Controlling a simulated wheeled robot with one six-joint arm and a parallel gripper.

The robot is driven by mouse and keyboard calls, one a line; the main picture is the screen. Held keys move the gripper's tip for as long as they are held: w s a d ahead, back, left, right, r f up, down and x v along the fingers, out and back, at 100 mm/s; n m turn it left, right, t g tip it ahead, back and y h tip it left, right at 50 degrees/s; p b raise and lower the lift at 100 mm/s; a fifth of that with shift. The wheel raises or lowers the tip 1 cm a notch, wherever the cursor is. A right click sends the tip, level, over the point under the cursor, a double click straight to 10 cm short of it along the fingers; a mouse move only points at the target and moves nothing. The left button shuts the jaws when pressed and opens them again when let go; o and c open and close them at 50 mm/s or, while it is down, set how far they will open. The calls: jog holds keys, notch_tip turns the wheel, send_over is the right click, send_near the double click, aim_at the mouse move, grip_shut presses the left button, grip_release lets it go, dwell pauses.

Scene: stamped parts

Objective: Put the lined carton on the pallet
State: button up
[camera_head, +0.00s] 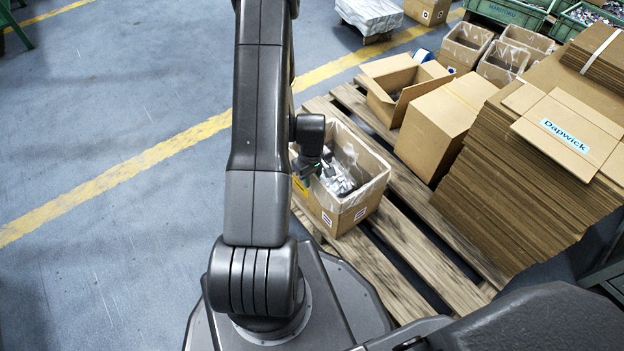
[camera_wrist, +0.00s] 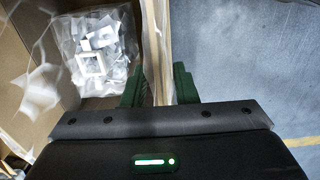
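The lined carton (camera_head: 351,212) is an open brown box with a clear plastic liner and shiny metal parts inside. It shows in the head view over the near left end of the wooden pallet (camera_head: 404,235); whether it rests on the planks or hangs just above them I cannot tell. In the wrist view its wall (camera_wrist: 158,35) runs between the two green fingers of my gripper (camera_wrist: 162,88), one inside and one outside. My arm hides the carton's left part in the head view.
An open carton (camera_head: 400,83) and a closed carton (camera_head: 440,125) stand behind on the pallet. A tall stack of flat cardboard (camera_head: 520,180) is at right. More lined cartons (camera_head: 466,45) and green crates (camera_head: 510,11) stand at the back.

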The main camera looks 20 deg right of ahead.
notch_tip(320, 180, up, 10)
jog(key=p, duration=0.3)
jog(key=shift+f, duration=0.1)
notch_tip(320, 180, down, 9)
jog(key=b, duration=0.3)
dwell(0.6)
